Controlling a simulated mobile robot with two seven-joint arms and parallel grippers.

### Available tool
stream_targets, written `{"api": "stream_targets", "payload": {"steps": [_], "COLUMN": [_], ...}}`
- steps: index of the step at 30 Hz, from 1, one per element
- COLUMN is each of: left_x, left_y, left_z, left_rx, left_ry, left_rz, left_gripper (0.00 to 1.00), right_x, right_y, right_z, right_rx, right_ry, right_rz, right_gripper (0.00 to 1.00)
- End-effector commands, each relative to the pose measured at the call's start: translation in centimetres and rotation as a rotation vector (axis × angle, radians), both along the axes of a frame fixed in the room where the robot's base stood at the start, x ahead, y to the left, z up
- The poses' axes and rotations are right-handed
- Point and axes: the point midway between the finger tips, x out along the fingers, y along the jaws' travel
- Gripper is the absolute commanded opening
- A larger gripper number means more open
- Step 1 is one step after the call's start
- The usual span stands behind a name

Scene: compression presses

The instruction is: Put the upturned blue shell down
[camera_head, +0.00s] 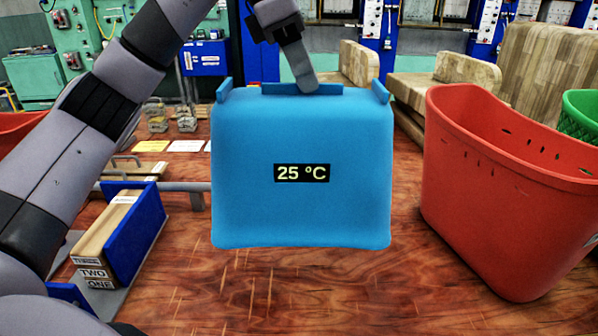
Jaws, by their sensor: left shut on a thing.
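The blue shell (302,210) is in the middle of the head view, with a dark label reading "25 °C" on its near face. Raised blue tabs stand along its top edge. My left gripper (308,84) comes down from above and is shut on the shell's top edge at the middle tab. The shell hangs roughly level over the wooden table (290,300); whether its bottom touches the table I cannot tell. The far side of the shell is hidden. My right gripper is not in view.
A red bin (500,200) stands close on the right, with a green basket (582,115) behind it. A blue holder (142,235) with labelled wooden blocks (105,240) is at the left. Wooden blocks (440,85) stand behind. The table's front middle is clear.

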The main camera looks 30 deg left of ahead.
Motion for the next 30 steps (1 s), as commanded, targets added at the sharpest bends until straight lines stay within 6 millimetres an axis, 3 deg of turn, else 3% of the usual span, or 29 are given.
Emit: {"api": "stream_targets", "payload": {"steps": [3, 10, 19, 26, 30], "left_x": [-0.1, -0.1, 0.0, -0.1, 0.0], "left_y": [0.1, 0.1, 0.0, 0.1, 0.0], "left_z": [-3.6, -8.8, -11.2, -14.5, -14.7], "left_rx": [0.000, -0.001, 0.000, -0.001, -0.002], "left_ry": [0.002, 0.001, -0.001, 0.000, -0.005], "left_rz": [0.001, 0.001, 0.000, 0.001, 0.000], "left_gripper": [0.00, 0.00, 0.00, 0.00, 0.00], "right_x": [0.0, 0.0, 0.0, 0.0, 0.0], "right_y": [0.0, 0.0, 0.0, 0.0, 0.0], "right_z": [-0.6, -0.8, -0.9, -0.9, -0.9], "right_rx": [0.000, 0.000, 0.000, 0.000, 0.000], "right_ry": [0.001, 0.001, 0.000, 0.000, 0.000], "right_rz": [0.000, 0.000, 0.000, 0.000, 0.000], "right_gripper": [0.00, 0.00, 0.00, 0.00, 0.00]}}
